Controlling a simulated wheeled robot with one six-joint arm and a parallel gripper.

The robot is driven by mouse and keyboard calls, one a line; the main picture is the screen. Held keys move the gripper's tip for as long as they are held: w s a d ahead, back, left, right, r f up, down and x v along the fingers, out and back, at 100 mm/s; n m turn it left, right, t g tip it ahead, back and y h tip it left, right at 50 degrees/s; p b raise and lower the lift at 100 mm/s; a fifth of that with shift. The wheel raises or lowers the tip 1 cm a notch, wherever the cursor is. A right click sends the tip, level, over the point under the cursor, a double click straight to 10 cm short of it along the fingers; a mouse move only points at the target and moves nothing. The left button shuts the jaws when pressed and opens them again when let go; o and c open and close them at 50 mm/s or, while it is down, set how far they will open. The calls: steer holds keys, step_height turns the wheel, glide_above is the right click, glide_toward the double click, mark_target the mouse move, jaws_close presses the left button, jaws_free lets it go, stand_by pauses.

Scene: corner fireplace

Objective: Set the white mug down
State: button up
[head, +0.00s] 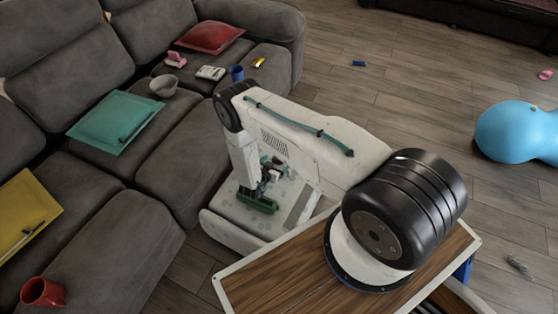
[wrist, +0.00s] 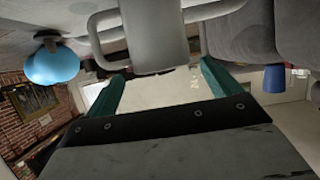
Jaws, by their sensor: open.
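The white mug (wrist: 155,35) shows pale grey at the top of the wrist view, with a loop like a handle on its left. That view looks upside down. My gripper (wrist: 162,71) has its two green fingers spread apart, with the mug just beyond and between their tips. I cannot tell whether either finger touches it, and what the mug rests on is not clear. In the head view I cannot make out the mug; my arm covers the floor beside the sofa.
Much of the wooden floor is open.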

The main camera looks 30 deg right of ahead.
steer(key=v, duration=0.6)
steer(key=w+a+r+n+y, duration=0.1)
steer(key=w+a+r+y, duration=0.25)
steer(key=w+r, duration=0.5)
steer(key=w+a+r+y, duration=0.3)
steer(key=w+a+r, duration=0.25)
steer(key=r, duration=0.55)
steer(key=a+r+n+y, duration=0.2)
steer(key=r+y, duration=0.1)
steer(key=r, duration=0.9)
steer(key=a+r+n+y, duration=0.1)
steer(key=a+r+y, duration=0.1)
steer(key=r, duration=1)
steer(key=s+r+n+g+y, duration=0.2)
steer(key=s+r+n, duration=0.2)
steer(key=s+r, duration=1.3)
steer(key=s+d+r+n+g, duration=0.1)
steer(key=s+d+r, duration=0.1)
steer(key=s, duration=0.7)
steer(key=s+d+r+n+g+h, duration=0.1)
steer(key=s+d+r, duration=0.1)
steer(key=s, duration=0.8)
steer(key=s+d+r+n+g+h, duration=0.1)
steer(key=s+d, duration=0.3)
steer(key=s, duration=0.5)
steer(key=shift+s+d+r+g, duration=0.25)
steer(key=shift+s+r+g, duration=0.2)
steer(key=shift+r, duration=0.35)
